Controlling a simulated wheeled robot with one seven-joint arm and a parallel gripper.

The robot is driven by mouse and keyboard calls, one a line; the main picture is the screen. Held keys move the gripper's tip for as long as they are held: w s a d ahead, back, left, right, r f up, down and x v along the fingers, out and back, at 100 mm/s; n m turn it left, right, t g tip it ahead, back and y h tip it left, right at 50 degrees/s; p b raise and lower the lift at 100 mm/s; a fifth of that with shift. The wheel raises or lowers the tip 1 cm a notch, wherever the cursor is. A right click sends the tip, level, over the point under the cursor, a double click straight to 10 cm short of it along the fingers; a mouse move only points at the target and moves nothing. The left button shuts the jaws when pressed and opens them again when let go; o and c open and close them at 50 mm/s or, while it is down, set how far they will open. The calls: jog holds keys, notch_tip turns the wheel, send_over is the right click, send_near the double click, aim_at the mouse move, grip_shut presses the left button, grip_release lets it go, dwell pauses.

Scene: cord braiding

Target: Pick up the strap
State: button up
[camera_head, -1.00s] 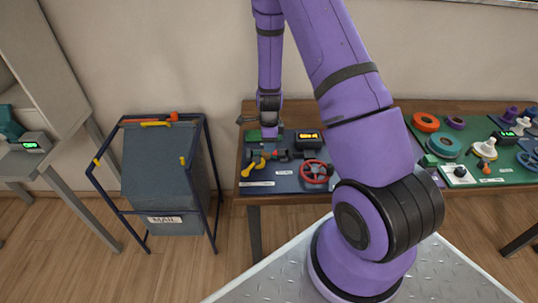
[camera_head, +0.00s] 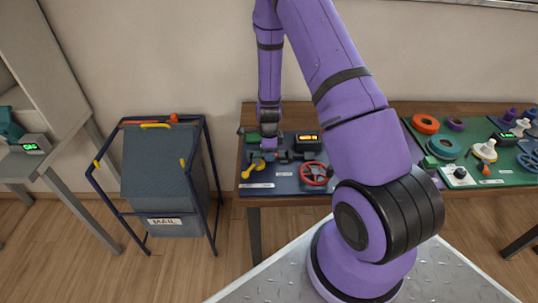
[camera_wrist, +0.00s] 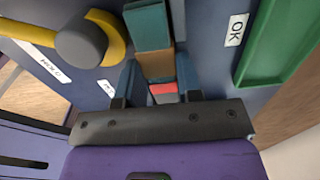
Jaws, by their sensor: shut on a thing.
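The strap (camera_wrist: 151,28) appears in the wrist view as a flat band with teal and brown sections and a small red and grey part lower down. It runs between the two fingers of my gripper (camera_wrist: 160,82), which is shut on it. In the head view my gripper (camera_head: 269,154) is low over the left part of the dark blue board (camera_head: 284,186). The strap is too small and too covered by the gripper to make out there. I cannot tell whether it is clear of the board.
A yellow handle (camera_head: 246,172) with a grey knob (camera_wrist: 80,42) is close to my gripper. A green tray (camera_wrist: 275,50) lies on its other side in the wrist view. A red handwheel (camera_head: 315,173) and a lit display (camera_head: 308,138) stand to the right on the board.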

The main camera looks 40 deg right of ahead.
notch_tip(320, 180, up, 10)
dwell(0.5)
jog(key=w+a+f+n, duration=0.1)
jog(key=a+n, duration=0.5)
jog(key=n, duration=0.6)
jog(key=w+a+f+n, duration=0.1)
jog(key=w+a+n, duration=0.3)
jog(key=n, duration=0.8)
jog(key=a, duration=0.2)
jog(key=shift+w+a+f+n, duration=0.3)
jog(key=shift+f+n, duration=0.1)
